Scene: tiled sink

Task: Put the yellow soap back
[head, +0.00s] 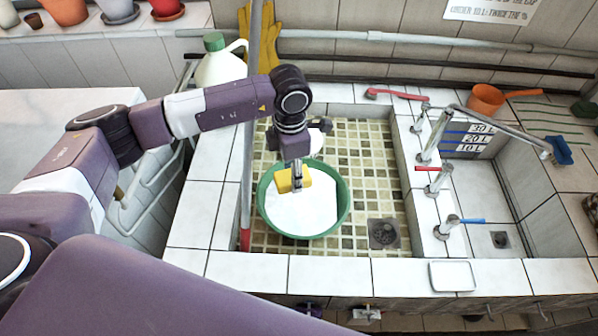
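A yellow block, the yellow soap (284,181), is held at the end of my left arm. My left gripper (296,182) points down and is shut on it, with a finger across its near face. The soap is over the green basin (346,212), which holds something white. I cannot tell exactly how high above the white surface it is. A small white rectangular dish (452,276) lies empty on the tiled front ledge to the right. My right gripper is not in view.
The basin stands on the tiled sink floor beside a drain (384,233). Taps (438,180) and a long spout (500,122) rise from the divider at right. A red-ended pole (245,238) stands at left, near a white jug (221,66). The front ledge (350,273) is mostly clear.

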